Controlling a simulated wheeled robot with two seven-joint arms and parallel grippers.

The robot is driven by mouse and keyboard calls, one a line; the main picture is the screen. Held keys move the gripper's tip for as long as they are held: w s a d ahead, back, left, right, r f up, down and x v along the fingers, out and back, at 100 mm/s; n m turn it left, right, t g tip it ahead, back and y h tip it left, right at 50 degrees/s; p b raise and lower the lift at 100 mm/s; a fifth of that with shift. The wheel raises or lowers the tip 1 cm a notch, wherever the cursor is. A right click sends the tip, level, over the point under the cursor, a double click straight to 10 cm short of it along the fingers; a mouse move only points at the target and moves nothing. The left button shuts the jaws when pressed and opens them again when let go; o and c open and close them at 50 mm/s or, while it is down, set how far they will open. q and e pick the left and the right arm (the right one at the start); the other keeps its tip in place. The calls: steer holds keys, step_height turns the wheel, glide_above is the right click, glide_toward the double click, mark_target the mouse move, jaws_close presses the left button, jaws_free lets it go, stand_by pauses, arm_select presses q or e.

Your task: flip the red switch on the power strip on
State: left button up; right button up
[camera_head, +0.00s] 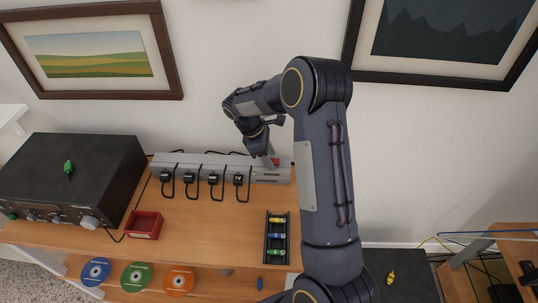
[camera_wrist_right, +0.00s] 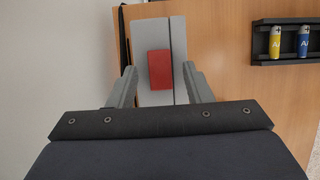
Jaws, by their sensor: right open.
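The grey power strip (camera_head: 208,160) lies along the back of the wooden desk, with several black plugs in it. Its red switch (camera_head: 275,162) is at the right end, partly hidden by my right gripper (camera_head: 268,158). In the right wrist view the red switch (camera_wrist_right: 160,69) shows on the grey strip (camera_wrist_right: 178,38), between the two open fingers (camera_wrist_right: 160,86). The right gripper is open, holds nothing and is above the strip's end. I cannot tell whether the fingertips touch the strip. The left gripper is not in view.
A black amplifier (camera_head: 72,172) stands at the left. A red tray (camera_head: 143,225) and a black battery holder (camera_head: 267,252) are on the desk. Coloured discs (camera_head: 138,275) are at the front. Framed pictures (camera_head: 95,50) hang on the wall behind. Cables run in front of the strip.

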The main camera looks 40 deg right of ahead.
steer(key=shift+c, duration=0.3)
steer(key=c, duration=0.9)
steer(key=shift+s+d+t+y, duration=0.2)
steer(key=shift+d+t+y, duration=0.05)
steer(key=shift+t+y, duration=0.5)
steer(key=shift+r, duration=0.1)
steer(key=o, duration=1)
steer(key=shift+c, duration=0.2)
steer(key=v, duration=0.6)
steer(key=shift+w+r+b, duration=0.15)
steer(key=shift+r+b, duration=0.2)
steer(key=shift+r, duration=0.05)
steer(key=shift+a+r, duration=0.15)
steer(key=shift+r, duration=0.35)
